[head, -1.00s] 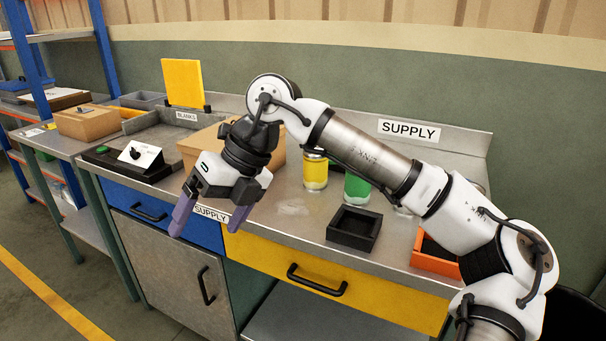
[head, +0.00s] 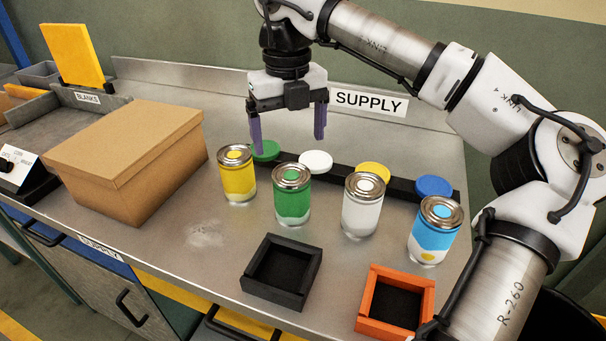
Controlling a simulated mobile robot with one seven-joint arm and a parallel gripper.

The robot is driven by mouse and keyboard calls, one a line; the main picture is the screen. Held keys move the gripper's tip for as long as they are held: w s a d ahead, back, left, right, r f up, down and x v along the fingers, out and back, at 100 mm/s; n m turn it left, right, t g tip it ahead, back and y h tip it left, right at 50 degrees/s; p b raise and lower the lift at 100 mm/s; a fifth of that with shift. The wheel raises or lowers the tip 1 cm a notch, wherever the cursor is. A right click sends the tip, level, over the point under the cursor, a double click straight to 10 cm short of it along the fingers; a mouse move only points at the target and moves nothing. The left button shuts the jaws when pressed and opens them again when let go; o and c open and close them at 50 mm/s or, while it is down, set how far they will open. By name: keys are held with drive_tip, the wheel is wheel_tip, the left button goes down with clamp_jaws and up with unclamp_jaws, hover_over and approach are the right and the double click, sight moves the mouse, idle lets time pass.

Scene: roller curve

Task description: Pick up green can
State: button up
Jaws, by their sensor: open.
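The green can (head: 292,197) stands upright on the metal worktop, with a metal top and a pale lower band. It is second from the left in a row of cans. My gripper (head: 289,145) points down with its two purple fingers apart and nothing between them. In the picture the fingertips show above and behind the green can, near a green lid and a white lid. The gripper appears apart from the can; the exact depth between them is hard to tell.
A yellow can (head: 237,178), a white can (head: 362,208) and a blue can (head: 434,233) share the row. A black rack (head: 345,176) with coloured lids lies behind. A black tray (head: 281,272) and orange tray (head: 394,300) stand in front. A cardboard box (head: 130,160) is left.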

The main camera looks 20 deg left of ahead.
sight(291, 174)
drive_tip(key=shift+w+f, duration=0.1)
drive_tip(key=shift+w, duration=0.15)
drive_tip(key=shift+f, duration=0.4)
wheel_tip(291, 174, down, 6)
drive_tip(key=shift+s+f+p, duration=0.1)
drive_tip(key=shift+s+p, duration=0.05)
drive_tip(key=shift+p, duration=0.3)
drive_tip(key=shift+f+p, duration=1)
drive_tip(key=shift+f, duration=2.25)
drive_tip(key=c, duration=1.1)
